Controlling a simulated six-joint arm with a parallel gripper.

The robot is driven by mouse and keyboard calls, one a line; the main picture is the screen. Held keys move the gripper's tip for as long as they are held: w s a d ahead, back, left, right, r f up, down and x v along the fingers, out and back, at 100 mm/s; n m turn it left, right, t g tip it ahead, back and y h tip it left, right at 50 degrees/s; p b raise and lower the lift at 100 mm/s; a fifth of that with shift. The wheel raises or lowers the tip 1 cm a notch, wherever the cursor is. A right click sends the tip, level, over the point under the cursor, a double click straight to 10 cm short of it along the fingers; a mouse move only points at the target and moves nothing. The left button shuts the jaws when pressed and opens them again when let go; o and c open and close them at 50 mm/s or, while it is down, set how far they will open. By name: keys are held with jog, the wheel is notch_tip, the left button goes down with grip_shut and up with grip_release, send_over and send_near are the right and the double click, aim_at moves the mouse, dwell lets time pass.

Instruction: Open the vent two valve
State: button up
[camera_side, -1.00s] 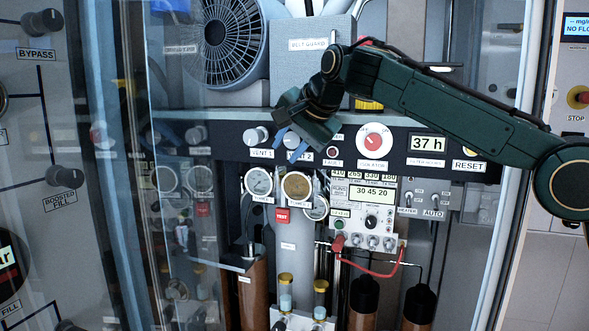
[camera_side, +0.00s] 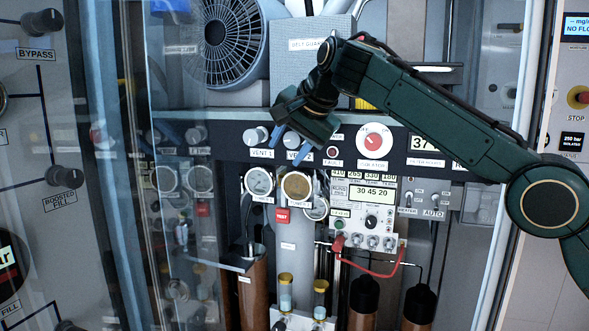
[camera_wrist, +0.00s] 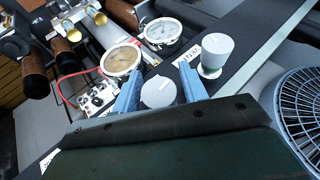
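The vent two valve is a pale round knob (camera_side: 291,141) on the dark panel strip, above a partly covered VENT 2 label (camera_side: 298,156). My gripper (camera_side: 289,145) is at this knob in the side view. In the wrist view the knob (camera_wrist: 158,93) sits between the two blue fingers of my gripper (camera_wrist: 162,90). The fingers are apart, one on each side of the knob, with a narrow gap showing at the right finger. Contact at the left finger is hard to tell.
The similar VENT 1 knob (camera_side: 256,137) is close by on the left. Two round gauges (camera_side: 296,186) (camera_side: 258,182) sit just below. A fan grille (camera_side: 232,40) is above left. A red-centred rotary switch (camera_side: 374,141) is to the right.

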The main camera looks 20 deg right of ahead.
jog(key=shift+o, duration=0.4)
jog(key=shift+w+d+f, duration=0.1)
jog(key=shift+s+r, duration=0.4)
jog(key=shift+r, duration=0.1)
jog(key=shift+s+d, duration=0.1)
jog(key=shift+s, duration=0.1)
jog(key=shift+s+r, duration=0.1)
jog(key=shift+s, duration=0.05)
jog(key=shift+s+d, duration=0.1)
jog(key=shift+s, duration=0.2)
jog(key=shift+o, duration=0.4)
jog(key=shift+s+d+f, duration=0.1)
jog(key=shift+s+f, duration=0.05)
jog(key=shift+s, duration=0.75)
jog(key=shift+s+d+f, duration=0.1)
jog(key=shift+s, duration=0.8)
jog(key=shift+s+d+r, duration=0.1)
jog(key=shift+s+d, duration=0.1)
jog(key=shift+s, duration=0.95)
jog(key=shift+s+d+f, duration=0.1)
jog(key=shift+s+d, duration=0.1)
jog(key=shift+s, duration=1)
jog(key=shift+s+d+r, duration=0.1)
jog(key=shift+s+d, duration=0.1)
jog(key=shift+s, duration=0.95)
jog(key=shift+c, duration=0.4)
